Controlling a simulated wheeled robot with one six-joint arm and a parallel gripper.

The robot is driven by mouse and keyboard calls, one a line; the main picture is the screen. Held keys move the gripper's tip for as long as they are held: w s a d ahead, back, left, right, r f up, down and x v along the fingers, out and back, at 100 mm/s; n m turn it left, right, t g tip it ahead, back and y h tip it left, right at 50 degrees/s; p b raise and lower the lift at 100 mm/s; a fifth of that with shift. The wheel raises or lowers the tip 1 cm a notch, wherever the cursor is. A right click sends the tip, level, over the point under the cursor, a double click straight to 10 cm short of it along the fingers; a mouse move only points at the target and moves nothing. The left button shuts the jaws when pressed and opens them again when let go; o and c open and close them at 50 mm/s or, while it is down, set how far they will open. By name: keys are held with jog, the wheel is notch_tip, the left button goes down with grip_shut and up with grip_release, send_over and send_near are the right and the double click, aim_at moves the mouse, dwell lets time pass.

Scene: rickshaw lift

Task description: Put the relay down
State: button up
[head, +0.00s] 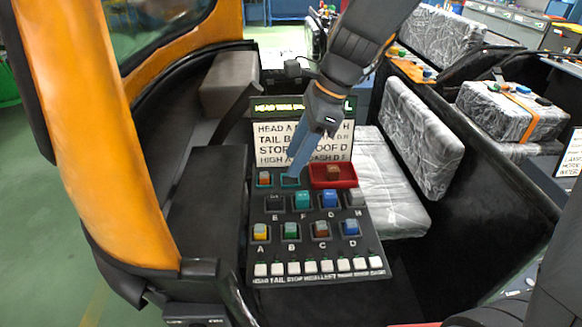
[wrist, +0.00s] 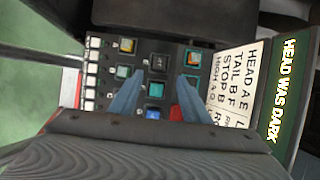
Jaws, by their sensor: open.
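My gripper (head: 293,177) is over the upper part of the dark relay panel (head: 297,246), its blue fingers pointing down. In the wrist view the two fingers (wrist: 160,75) stand apart with no relay between them. A brown relay (head: 333,172) lies in the red tray (head: 344,183) at the panel's upper right. An orange-topped relay (head: 264,178) sits in a teal-framed spot at upper left. The teal-framed spot beside it is partly hidden by the fingers. Socket E (head: 274,202) looks dark and empty; F holds a teal relay (head: 302,200), G a blue one (head: 329,198).
Lower sockets hold yellow-grey A (head: 260,231), green B (head: 291,230), brown C (head: 321,229) and blue D (head: 350,228). White switches (head: 311,267) line the front edge. A lettered card (head: 283,142) stands behind; the sign (wrist: 284,90) reads "HEAD WAS DARK". Wrapped seats (head: 392,190) flank the right.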

jog(key=s+d+f+n+h, duration=0.1)
jog(key=s+d+f+n, duration=0.1)
jog(key=d+n, duration=0.3)
jog(key=s+d+f+n+h, duration=0.2)
jog(key=s+d+n, duration=0.2)
jog(key=d+n, duration=0.2)
jog(key=s+d+f+n+t+h, duration=0.1)
jog(key=s+d+f+n, duration=0.1)
jog(key=d+n, duration=0.4)
jog(key=shift+s+d+f+h, duration=0.3)
jog(key=shift+s+d+f, duration=0.1)
jog(key=shift+s, duration=0.25)
